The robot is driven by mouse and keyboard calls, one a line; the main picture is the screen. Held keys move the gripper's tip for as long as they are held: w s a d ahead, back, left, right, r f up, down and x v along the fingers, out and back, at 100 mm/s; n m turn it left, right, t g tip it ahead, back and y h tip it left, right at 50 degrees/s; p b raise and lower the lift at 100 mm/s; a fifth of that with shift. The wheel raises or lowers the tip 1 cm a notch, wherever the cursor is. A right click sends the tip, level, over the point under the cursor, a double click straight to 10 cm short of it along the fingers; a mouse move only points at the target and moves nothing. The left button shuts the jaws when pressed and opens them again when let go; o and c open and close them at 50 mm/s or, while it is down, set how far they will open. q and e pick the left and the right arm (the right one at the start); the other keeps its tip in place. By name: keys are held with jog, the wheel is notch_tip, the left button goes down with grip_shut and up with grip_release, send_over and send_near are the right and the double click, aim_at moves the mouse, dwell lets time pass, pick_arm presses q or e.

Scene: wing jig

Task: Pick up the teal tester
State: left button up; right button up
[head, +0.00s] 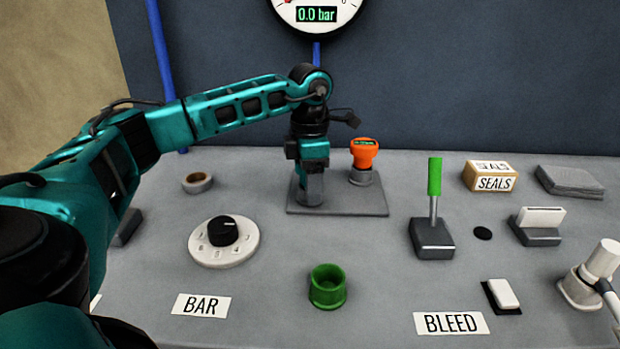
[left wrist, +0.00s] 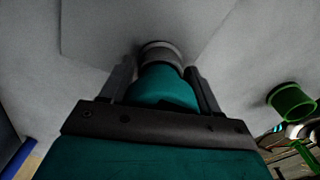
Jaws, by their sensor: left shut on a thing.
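The teal tester (left wrist: 163,90) shows in the left wrist view between the two dark fingers of my left gripper (left wrist: 162,85). The gripper is shut on it from above. A grey round collar (left wrist: 160,48) lies just beyond the tester's lower end; I cannot tell whether the tester is seated in it or clear of it. In the head view my left gripper (head: 311,185) points straight down over the left part of a grey plate (head: 345,205) and hides the tester. My right gripper is not in view.
An orange tester (head: 364,152) stands in a grey holder close to the right of my left gripper. A green cup (head: 327,287), a black knob (head: 223,231) and a green-handled lever (head: 434,180) stand nearer. A SEALS box (head: 490,175) is at the right.

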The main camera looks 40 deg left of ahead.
pick_arm(q)
jog(key=shift+r, duration=0.1)
notch_tip(320, 180, up, 23)
jog(key=p, duration=0.8)
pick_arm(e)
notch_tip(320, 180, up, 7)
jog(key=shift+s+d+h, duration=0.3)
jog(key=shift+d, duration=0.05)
